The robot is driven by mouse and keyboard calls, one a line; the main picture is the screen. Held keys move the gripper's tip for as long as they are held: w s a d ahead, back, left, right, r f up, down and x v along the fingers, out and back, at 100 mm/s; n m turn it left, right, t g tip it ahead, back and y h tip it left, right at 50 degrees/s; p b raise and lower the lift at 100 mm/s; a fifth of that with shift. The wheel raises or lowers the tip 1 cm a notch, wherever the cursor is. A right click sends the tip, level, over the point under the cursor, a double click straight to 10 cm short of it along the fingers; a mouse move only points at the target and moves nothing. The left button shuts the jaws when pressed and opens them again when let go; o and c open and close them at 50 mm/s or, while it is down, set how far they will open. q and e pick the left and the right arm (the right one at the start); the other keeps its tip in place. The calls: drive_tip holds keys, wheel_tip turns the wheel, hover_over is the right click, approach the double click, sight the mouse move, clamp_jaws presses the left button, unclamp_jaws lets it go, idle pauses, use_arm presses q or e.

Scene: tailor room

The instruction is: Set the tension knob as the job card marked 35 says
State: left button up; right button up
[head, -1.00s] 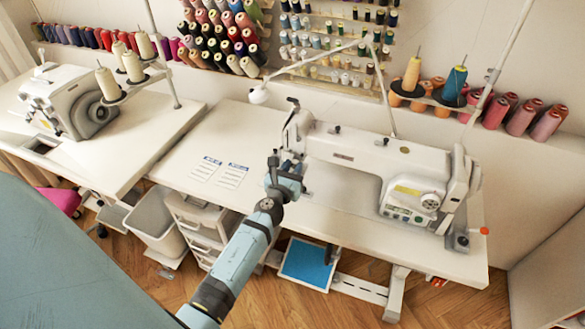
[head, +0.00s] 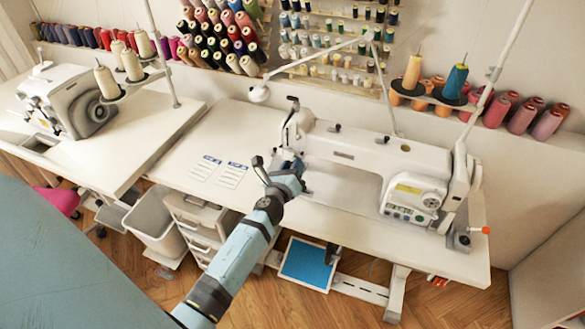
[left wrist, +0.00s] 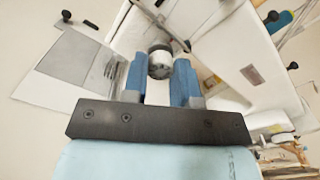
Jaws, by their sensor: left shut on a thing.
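The white sewing machine (head: 345,155) stands on the middle table. My left gripper (head: 291,163) is at the left end of the machine, at its head. In the left wrist view, the two blue fingers of my left gripper (left wrist: 160,84) are shut on a small round knob (left wrist: 159,62) with a dark rim and a pale face. The knob's marks are too small to read. Two job cards lie flat on the table, a left card (head: 206,167) and a right card (head: 233,175). Their print is too small to read. My right gripper is not in view.
Another sewing machine (head: 70,100) stands on the left table. A lamp arm (head: 315,63) and thread stands rise behind the machine. A grey bin (head: 155,222) and a drawer unit (head: 200,222) stand below. The tabletop around the cards is clear.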

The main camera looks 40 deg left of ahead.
use_arm(q)
drive_tip(key=shift+n+b, duration=0.45)
drive_tip(key=shift+n, duration=4.55)
drive_tip(key=o, duration=0.9)
drive_tip(key=shift+s, duration=0.1)
